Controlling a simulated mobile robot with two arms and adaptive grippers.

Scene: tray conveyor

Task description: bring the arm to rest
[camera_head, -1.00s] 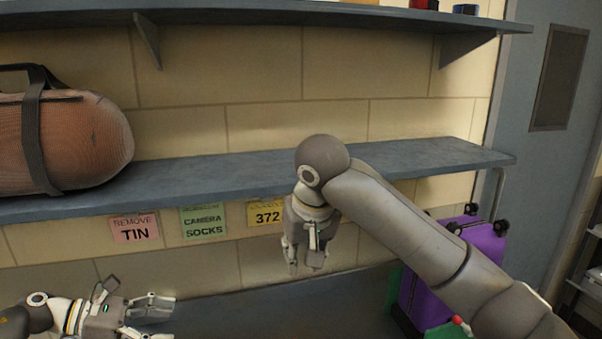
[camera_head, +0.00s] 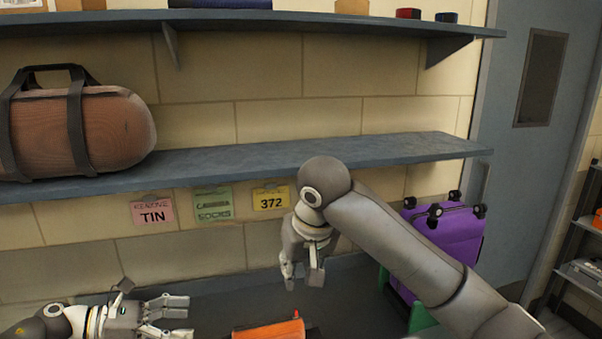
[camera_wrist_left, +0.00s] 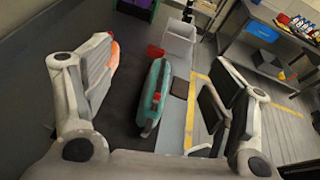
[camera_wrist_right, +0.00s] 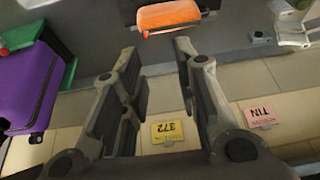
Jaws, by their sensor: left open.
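My right gripper (camera_head: 302,282) hangs pointing down in front of the wall, below the lower shelf. In the right wrist view my right gripper (camera_wrist_right: 157,48) has a clear gap between its fingers and holds nothing. My left gripper (camera_head: 180,317) is at the bottom left, pointing right. In the left wrist view my left gripper (camera_wrist_left: 165,55) is wide open and empty, with a teal case (camera_wrist_left: 153,97) showing beyond, between the fingers.
A blue-grey shelf (camera_head: 250,157) with a brown bag (camera_head: 115,130) runs above both grippers. Pink, green and yellow (camera_head: 270,198) notes hang below it. A purple suitcase (camera_head: 452,235) stands behind my right arm. An orange object (camera_head: 268,331) lies at the bottom, between the grippers.

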